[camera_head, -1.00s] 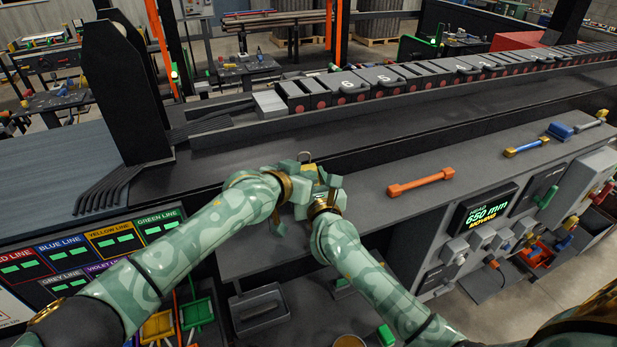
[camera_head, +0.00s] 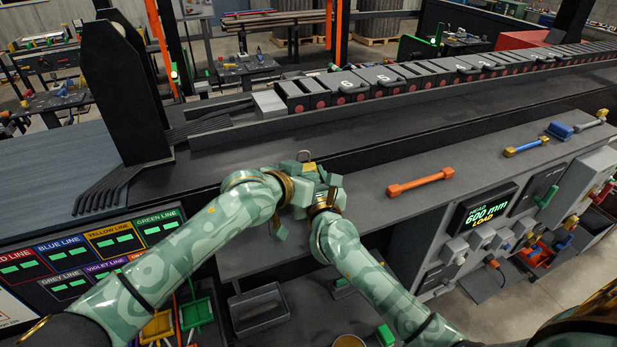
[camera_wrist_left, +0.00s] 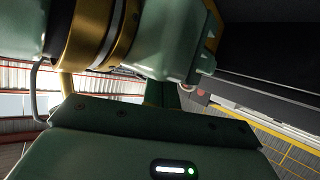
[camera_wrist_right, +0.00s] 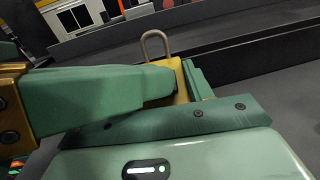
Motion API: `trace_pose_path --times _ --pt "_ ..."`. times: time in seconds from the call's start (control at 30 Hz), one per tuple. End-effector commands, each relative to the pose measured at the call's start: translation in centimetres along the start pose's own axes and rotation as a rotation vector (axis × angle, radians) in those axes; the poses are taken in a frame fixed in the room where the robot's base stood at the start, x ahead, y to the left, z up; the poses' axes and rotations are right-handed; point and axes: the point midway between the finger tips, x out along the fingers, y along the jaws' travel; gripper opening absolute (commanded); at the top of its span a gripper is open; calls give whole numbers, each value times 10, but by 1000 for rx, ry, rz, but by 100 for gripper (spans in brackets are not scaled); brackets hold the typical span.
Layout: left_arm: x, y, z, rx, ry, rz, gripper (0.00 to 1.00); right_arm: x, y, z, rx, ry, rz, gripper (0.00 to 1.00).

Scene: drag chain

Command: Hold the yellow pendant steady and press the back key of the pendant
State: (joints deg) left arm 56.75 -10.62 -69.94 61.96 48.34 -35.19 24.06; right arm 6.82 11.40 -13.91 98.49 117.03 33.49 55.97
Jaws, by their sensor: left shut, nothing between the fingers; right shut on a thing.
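The yellow pendant (camera_head: 309,167) is mostly hidden between my two grippers above the near bench. Its yellow edge (camera_wrist_right: 182,84) and grey hanging loop (camera_wrist_right: 156,45) show in the right wrist view. My right gripper (camera_head: 325,182) is shut on the pendant, which stands about upright. My left gripper (camera_head: 301,184) is shut and empty, close against the pendant from the left. In the left wrist view, parts of my right gripper fill the upper half. The back key is hidden, and I cannot tell whether the left fingertips touch it.
A display (camera_head: 484,212) on the bench front reads 600 mm and LOAD. An orange bar handle (camera_head: 420,183) lies on the bench to the right. A row of dark numbered chain links (camera_head: 380,79) runs behind. The bench between grippers and orange handle is clear.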

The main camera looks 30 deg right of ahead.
Motion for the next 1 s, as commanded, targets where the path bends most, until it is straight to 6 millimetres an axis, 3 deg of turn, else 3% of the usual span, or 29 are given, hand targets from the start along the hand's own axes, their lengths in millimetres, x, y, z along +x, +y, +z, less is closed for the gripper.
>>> trace_pose_path --times 0.37,0.93,0.97,1.0 --pt "-24 15 -19 0 6 -4 0 0 0 2 -2 -4 0 23" --pt "-25 15 -21 -1 7 -5 0 0 0 0 -2 0 1 23" --pt "-25 15 -21 0 7 -5 0 0 0 0 -2 0 1 53" --pt "-25 15 -21 -1 7 -5 0 0 0 0 -2 0 1 64"
